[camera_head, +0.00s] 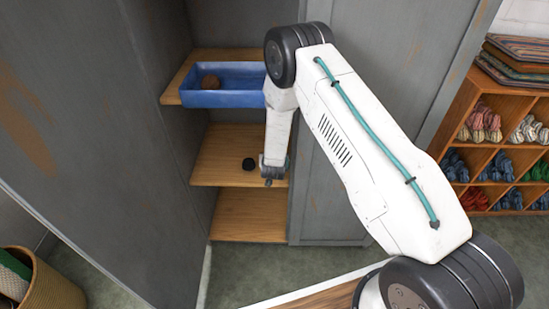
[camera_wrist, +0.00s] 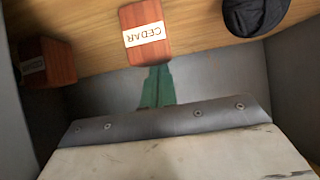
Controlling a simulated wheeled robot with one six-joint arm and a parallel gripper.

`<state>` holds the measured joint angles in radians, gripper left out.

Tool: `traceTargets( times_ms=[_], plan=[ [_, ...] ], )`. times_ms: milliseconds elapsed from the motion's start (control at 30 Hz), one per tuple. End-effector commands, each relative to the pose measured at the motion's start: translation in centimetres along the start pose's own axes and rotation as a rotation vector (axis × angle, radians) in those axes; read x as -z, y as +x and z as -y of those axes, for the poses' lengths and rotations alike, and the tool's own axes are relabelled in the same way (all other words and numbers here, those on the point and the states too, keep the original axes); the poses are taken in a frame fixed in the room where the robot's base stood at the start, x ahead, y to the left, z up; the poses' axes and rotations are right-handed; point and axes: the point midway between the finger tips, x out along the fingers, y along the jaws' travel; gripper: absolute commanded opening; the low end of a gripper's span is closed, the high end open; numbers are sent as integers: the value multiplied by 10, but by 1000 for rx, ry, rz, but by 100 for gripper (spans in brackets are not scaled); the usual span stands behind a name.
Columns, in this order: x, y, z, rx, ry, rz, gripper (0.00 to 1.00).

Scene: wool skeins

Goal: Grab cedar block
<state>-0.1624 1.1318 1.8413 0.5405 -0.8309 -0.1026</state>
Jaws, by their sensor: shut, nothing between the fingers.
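The cedar block (camera_wrist: 145,36) is a reddish wooden block with a white label reading CEDAR, upside down in the wrist view. It sits on the wooden shelf (camera_wrist: 95,22). My gripper (camera_wrist: 157,76) has green fingers, shut together and empty. Their tips show right at the block's near edge; I cannot tell whether they touch it. In the head view my gripper (camera_head: 269,181) is at the middle shelf, and I cannot make out the block there. A second reddish block (camera_wrist: 47,62) with a shaded label stands to the left in the wrist view.
A black rounded object (camera_wrist: 255,14) lies right of the cedar block; it also shows in the head view (camera_head: 248,163). A blue tray (camera_head: 222,99) with a brown ball (camera_head: 210,81) is on the shelf above. Grey cabinet walls (camera_head: 168,150) flank the shelves.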

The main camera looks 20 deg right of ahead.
Motion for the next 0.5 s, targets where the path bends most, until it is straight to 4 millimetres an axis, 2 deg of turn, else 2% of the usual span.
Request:
traceTargets(
  times_ms=[33, 333, 500],
  plan=[
    [-6, 0, -1, -1, -3, 11, 0],
    [-11, -2, -1, -1, -4, 18, 0],
    [-30, -29, -2, -1, -8, 24, 0]
  ],
)
